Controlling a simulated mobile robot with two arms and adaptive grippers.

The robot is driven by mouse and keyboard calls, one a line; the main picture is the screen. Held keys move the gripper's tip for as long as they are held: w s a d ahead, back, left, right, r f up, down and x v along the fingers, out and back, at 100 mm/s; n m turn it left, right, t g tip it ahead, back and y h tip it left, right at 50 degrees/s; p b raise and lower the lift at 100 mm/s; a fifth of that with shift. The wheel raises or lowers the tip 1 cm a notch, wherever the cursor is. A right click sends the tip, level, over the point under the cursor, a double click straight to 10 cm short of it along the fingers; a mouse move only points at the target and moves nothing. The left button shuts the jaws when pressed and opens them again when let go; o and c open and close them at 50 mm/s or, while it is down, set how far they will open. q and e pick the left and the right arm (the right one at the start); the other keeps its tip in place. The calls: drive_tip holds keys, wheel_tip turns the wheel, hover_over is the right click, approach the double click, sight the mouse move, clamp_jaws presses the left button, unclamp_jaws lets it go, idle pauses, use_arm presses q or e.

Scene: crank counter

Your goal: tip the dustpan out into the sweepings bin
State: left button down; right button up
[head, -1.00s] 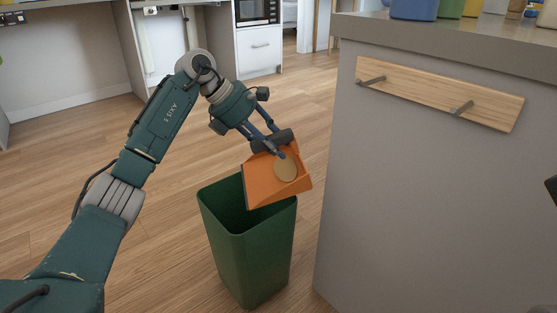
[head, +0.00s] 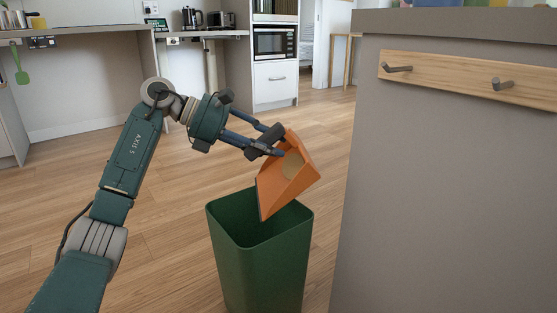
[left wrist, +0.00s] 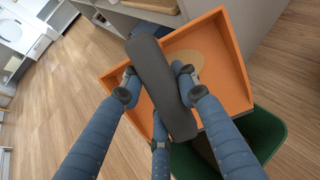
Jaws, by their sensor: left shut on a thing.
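An orange dustpan (head: 285,178) with a dark handle (head: 264,141) is above the bin's opening. It is steeply tilted, its front edge pointing down at the bin's mouth. A tan round patch (head: 292,164) shows on the pan's inner face; I cannot tell whether it is loose sweepings. My left gripper (head: 266,140) is shut on the handle. The left wrist view shows its fingers around the dark handle (left wrist: 160,88), with the orange pan (left wrist: 228,72) beyond. The green sweepings bin (head: 262,262) stands upright on the floor; its inside bottom is hidden. My right gripper is out of view.
A grey counter (head: 440,190) stands close to the right of the bin, with a wooden hook rail (head: 450,80) on its side. Wooden floor (head: 150,235) is clear to the left. Cabinets and a microwave (head: 275,43) are at the back.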

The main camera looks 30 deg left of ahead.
sight(248, 147)
use_arm(q)
drive_tip(key=shift+s+a+t+h+b, duration=0.5)
drive_tip(key=shift+s+a+h+b, duration=0.25)
drive_tip(key=shift+b, duration=0.9)
drive_tip(key=shift+s+a+t+h+b, duration=0.5)
drive_tip(key=shift+a+b, duration=0.35)
drive_tip(key=shift+b, duration=0.8)
drive_tip(key=shift+s+a+h+p, duration=0.2)
drive_tip(key=shift+a+h+p, duration=0.05)
drive_tip(key=shift+a+p, duration=0.1)
drive_tip(key=shift+s+a+r+t+h, duration=0.25)
drive_tip(key=shift+s+a+t+h, duration=0.3)
drive_tip(key=shift+a+t+h, duration=0.15)
drive_tip(key=shift+d+f+t+h, duration=0.15)
drive_tip(key=shift+f+t+h, duration=0.05)
drive_tip(key=shift+t+h, duration=0.6)
drive_tip(key=shift+h, duration=0.2)
drive_tip(key=shift+r, duration=0.2)
